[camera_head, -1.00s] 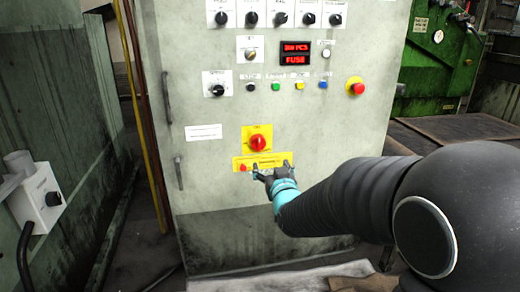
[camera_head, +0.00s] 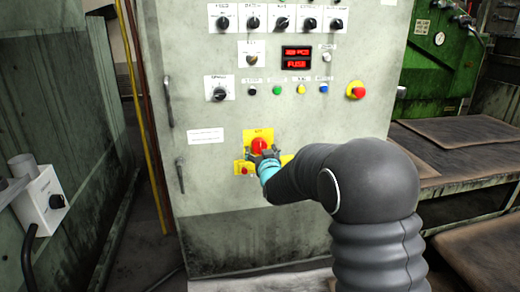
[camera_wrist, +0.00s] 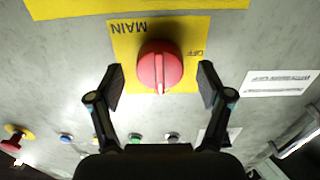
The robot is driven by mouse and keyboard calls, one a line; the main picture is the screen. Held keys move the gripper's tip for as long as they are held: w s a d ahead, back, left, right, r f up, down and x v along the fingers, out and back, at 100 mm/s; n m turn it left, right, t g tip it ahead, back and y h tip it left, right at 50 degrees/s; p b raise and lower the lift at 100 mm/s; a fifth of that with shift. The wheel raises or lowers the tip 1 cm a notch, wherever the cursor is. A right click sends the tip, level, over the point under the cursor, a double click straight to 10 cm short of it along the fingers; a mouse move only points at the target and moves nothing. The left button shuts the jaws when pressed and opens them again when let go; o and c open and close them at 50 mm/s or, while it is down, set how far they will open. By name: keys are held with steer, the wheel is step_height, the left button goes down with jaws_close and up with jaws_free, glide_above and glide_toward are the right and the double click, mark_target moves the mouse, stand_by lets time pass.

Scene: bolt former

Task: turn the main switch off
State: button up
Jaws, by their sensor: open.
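The main switch (camera_head: 259,146) is a red rotary knob on a yellow plate, low on the grey cabinet front. In the wrist view the red knob (camera_wrist: 159,66) shows upside down between my fingers, on its yellow plate (camera_wrist: 125,45) marked MAIN and OFF. The knob's raised grip bar runs up and down in that view. My gripper (camera_head: 265,155) is at the knob in the head view and covers its lower part. In the wrist view my gripper (camera_wrist: 160,87) is open, one finger on each side of the knob, with a gap on both sides.
A red emergency button (camera_head: 355,90) and coloured push buttons sit higher on the cabinet (camera_head: 225,180). A door handle (camera_head: 179,174) sticks out to the left.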

steer(key=shift+w+a, duration=0.1)
steer(key=shift+w, duration=0.35)
steer(key=shift+a, duration=0.1)
steer(key=c, duration=1.2)
steer(key=shift+o, duration=0.2)
